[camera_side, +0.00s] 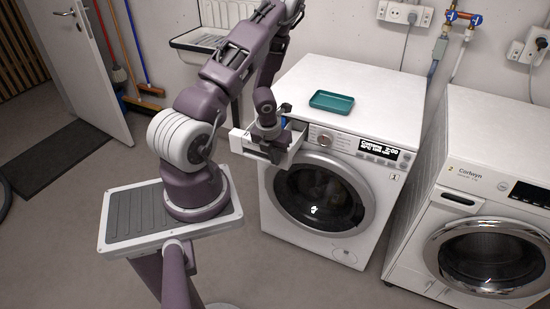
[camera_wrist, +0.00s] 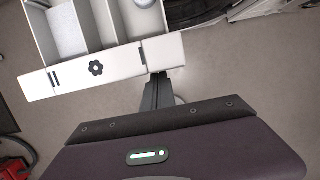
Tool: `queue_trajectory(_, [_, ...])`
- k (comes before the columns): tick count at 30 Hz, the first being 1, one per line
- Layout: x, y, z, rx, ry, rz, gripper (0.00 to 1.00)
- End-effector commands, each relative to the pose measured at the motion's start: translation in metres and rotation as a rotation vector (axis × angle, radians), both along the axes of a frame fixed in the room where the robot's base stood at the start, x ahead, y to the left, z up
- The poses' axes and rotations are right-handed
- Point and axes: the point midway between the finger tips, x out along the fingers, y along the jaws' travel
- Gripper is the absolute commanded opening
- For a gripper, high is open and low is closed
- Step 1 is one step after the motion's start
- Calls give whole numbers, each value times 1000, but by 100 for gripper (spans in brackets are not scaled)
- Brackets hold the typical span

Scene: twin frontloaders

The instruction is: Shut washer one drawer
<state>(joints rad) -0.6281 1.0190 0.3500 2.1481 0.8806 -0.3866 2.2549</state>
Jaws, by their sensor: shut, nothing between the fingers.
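Washer one (camera_side: 383,206) is the white front-loader with a "1" label and a lit display. Its detergent drawer (camera_side: 242,143) is pulled out at the upper left of its front. The wrist view shows the drawer front (camera_wrist: 96,68) as a white panel with a flower mark and bars, with open compartments behind it. My gripper (camera_wrist: 158,92) is shut and empty, with its fingers at the outer face of the drawer front, right of the flower mark. I cannot tell whether they touch it. In the side view my gripper (camera_side: 275,152) is partly hidden by my wrist.
A teal tray (camera_side: 331,102) lies on top of washer one. A second washer (camera_side: 459,180) stands to the right, across a narrow gap. A wall sink (camera_side: 205,40) is behind my arm. The floor before washer one is clear.

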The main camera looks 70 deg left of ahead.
Motion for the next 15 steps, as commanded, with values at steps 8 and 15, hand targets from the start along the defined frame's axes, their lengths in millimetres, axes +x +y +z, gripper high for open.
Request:
queue_trajectory(8, [14,15,0,2,-4,1,0])
queue_trajectory(15, [50,53,1,1,-10,12,0])
